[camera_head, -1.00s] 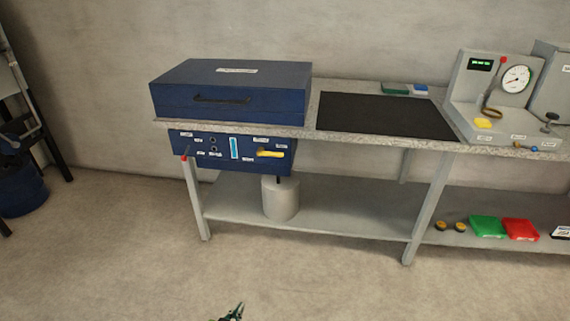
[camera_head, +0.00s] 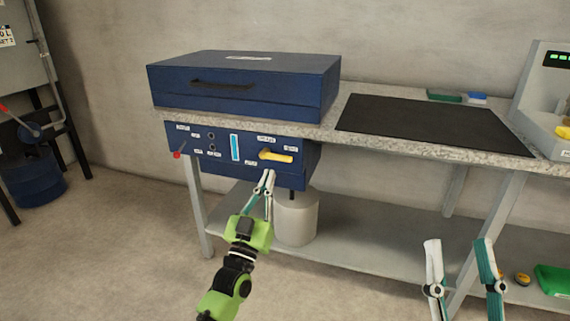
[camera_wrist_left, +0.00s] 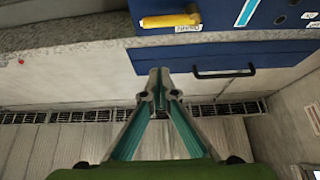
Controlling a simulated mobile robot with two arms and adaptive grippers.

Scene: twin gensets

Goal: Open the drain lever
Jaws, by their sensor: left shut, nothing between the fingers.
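A yellow lever (camera_head: 277,156) lies roughly level on the blue panel (camera_head: 222,147) under the bench top. It also shows at the top of the left wrist view (camera_wrist_left: 166,20). The small labels around it are too small to read. A red-tipped lever (camera_head: 178,154) is at the panel's left end. My left gripper (camera_head: 269,174) is shut and empty, just below the yellow lever and apart from it. Its fingertips (camera_wrist_left: 159,80) meet in the left wrist view. My right gripper (camera_head: 460,246) is open and empty at the lower right, before the bench.
A blue case (camera_head: 240,88) sits on the bench above the panel. A pale bucket (camera_head: 296,218) stands on the lower shelf below the panel. A bench leg (camera_head: 199,205) is at the left. A black handle (camera_wrist_left: 224,73) shows below the panel face in the left wrist view.

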